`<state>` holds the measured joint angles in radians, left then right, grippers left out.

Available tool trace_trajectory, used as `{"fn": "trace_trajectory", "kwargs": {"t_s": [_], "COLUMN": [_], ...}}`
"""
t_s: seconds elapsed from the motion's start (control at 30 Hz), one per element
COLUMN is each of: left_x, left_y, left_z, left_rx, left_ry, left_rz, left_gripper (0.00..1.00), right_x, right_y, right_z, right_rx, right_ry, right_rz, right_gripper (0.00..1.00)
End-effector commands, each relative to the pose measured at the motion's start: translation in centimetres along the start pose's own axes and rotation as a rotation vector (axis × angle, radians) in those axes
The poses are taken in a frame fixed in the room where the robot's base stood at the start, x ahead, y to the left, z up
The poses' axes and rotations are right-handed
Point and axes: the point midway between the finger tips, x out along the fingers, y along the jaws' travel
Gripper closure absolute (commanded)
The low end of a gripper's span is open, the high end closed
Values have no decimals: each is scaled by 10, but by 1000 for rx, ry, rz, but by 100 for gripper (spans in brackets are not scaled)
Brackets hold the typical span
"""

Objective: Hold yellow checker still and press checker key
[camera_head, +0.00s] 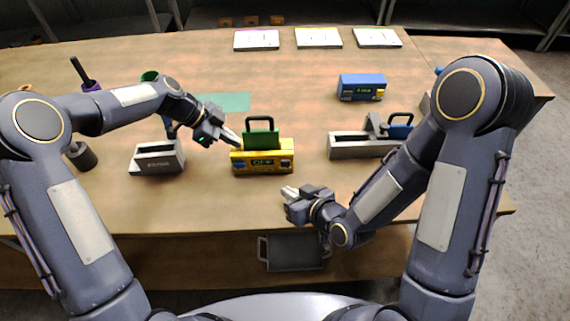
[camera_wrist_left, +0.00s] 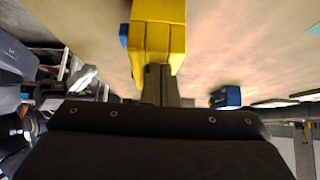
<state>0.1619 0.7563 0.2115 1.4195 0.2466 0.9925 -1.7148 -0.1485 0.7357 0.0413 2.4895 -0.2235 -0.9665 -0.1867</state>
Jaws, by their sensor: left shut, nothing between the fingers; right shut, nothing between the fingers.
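The yellow checker (camera_head: 262,165) stands near the middle of the table, with a green handled piece (camera_head: 261,138) upright in its top. Its front has a dark display with small green marks, too small to read. My left gripper (camera_head: 237,141) is shut and empty, its tips at the checker's upper left end; I cannot tell if they touch. In the left wrist view the shut fingers (camera_wrist_left: 160,85) point at the yellow body (camera_wrist_left: 158,38), which has a small blue part (camera_wrist_left: 124,35) on one side. My right gripper (camera_head: 287,191) is shut and empty, in front of and apart from the checker.
A grey holder (camera_head: 157,160) stands left. Another grey holder (camera_head: 350,151) with a blue handled piece (camera_head: 400,130) stands right, partly behind my right arm. A blue checker (camera_head: 362,85) is behind. Flat cards (camera_head: 318,38) lie at the back. A tray (camera_head: 293,252) is at the front edge.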

Motion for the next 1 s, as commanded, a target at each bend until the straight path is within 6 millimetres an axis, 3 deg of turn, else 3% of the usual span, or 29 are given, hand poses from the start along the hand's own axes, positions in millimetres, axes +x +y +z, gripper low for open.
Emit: {"fn": "trace_trajectory", "kwargs": {"t_s": [0.6, 1.0], "left_x": [3, -21], "left_y": [3, 1], "left_z": [5, -17], "left_rx": [-5, -2], "left_ry": [-7, -3], "left_rz": [12, 4], "left_gripper": [100, 100], "right_x": [-6, -11], "right_y": [-4, -7], "right_z": [5, -5], "right_rx": [-1, -1], "right_ry": [0, 0], "right_rz": [0, 0], "right_gripper": [100, 100]}}
